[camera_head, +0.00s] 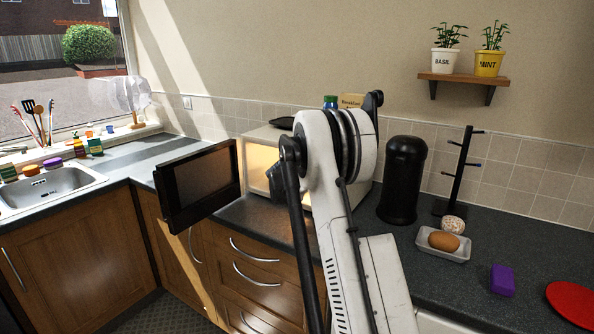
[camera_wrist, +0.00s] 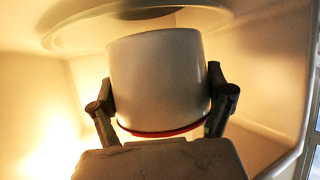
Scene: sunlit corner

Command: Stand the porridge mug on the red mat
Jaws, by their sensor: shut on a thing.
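The porridge mug (camera_wrist: 158,75), white with a red band at one end, fills the middle of the wrist view. My gripper (camera_wrist: 160,90) is shut on it, with one dark finger on each side. The mug is inside the lit microwave, close to the round turntable (camera_wrist: 75,38); I cannot tell whether they touch. In the camera_head view my arm hides the gripper and the mug. The red mat (camera_head: 572,302) lies on the counter at the far right, partly cut off, and its visible part is bare.
The microwave door (camera_head: 205,180) stands wide open on the left. A black canister (camera_head: 402,178), a dark mug tree (camera_head: 460,170), a white dish (camera_head: 431,252) with an egg, a speckled round thing (camera_head: 453,225) and a purple block (camera_head: 502,279) stand between microwave and mat.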

